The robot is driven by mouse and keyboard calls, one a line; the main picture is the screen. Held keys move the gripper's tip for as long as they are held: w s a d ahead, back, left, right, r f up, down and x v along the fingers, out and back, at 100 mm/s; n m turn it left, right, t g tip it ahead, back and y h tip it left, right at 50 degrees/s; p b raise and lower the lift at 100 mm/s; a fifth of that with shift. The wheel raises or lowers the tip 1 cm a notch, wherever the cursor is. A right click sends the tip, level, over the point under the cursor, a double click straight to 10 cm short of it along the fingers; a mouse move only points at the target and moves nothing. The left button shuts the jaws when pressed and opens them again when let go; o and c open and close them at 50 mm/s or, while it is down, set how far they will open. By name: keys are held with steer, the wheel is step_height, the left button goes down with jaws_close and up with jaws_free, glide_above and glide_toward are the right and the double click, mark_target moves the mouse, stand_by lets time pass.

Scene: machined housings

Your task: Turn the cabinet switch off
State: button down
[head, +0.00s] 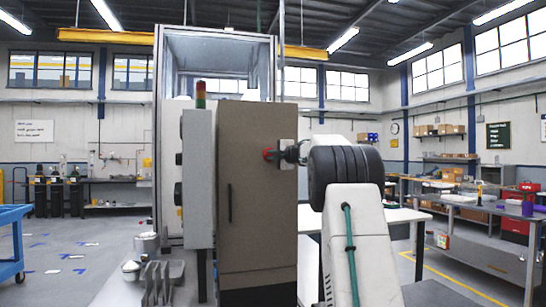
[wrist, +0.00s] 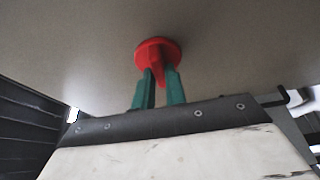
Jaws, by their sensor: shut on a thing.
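The cabinet (head: 256,200) stands in the middle of the head view, a tall brown-grey box with a dark vertical handle (head: 230,203). In the wrist view the switch (wrist: 158,55) is a round red knob with a raised grip on the grey cabinet face. My gripper (wrist: 159,82) has its two green fingers shut on that grip, one on each side. My gripper (head: 282,154) reaches the switch from the right in the head view. The knob's exact setting is hard to tell.
A grey panel box (head: 198,180) with dark knobs and a red-green signal light (head: 201,95) stand left of the cabinet. Metal parts (head: 162,280) lie at lower left. A white table (head: 400,215) is behind my arm. A blue cart (head: 12,240) stands far left on open floor.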

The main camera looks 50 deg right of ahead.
steer(key=c, duration=1.4)
jaws_free()
steer(key=shift+f, duration=0.1)
steer(key=shift+c, duration=0.2)
steer(key=s+a, duration=0.1)
steer(key=s, duration=0.6)
steer(key=shift+s+a, duration=0.15)
steer(key=shift+s, duration=0.15)
